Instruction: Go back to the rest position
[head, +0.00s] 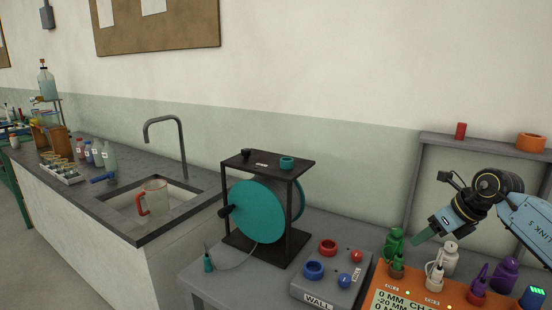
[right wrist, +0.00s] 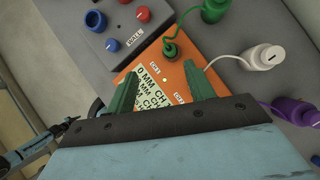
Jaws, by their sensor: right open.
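My right gripper (head: 420,236) is raised above the orange box (head: 385,300) at the right of the head view. In the right wrist view my right gripper (right wrist: 160,88) is open, with its two green fingers apart and nothing between them. The orange box (right wrist: 152,62) with its printed label lies beyond and below the fingers. In the right wrist view, a blue and black part at the lower left (right wrist: 45,140) looks like my left arm; its jaws are too small to read. My left gripper does not show in the head view.
Green (head: 393,242), white (head: 449,258) and purple (head: 503,274) plugs with cables stand by the orange box. A grey WALL box (head: 325,285) and a black reel stand (head: 268,165) are to the left. A frame (head: 415,180) rises behind. The sink bench (head: 110,205) is far left.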

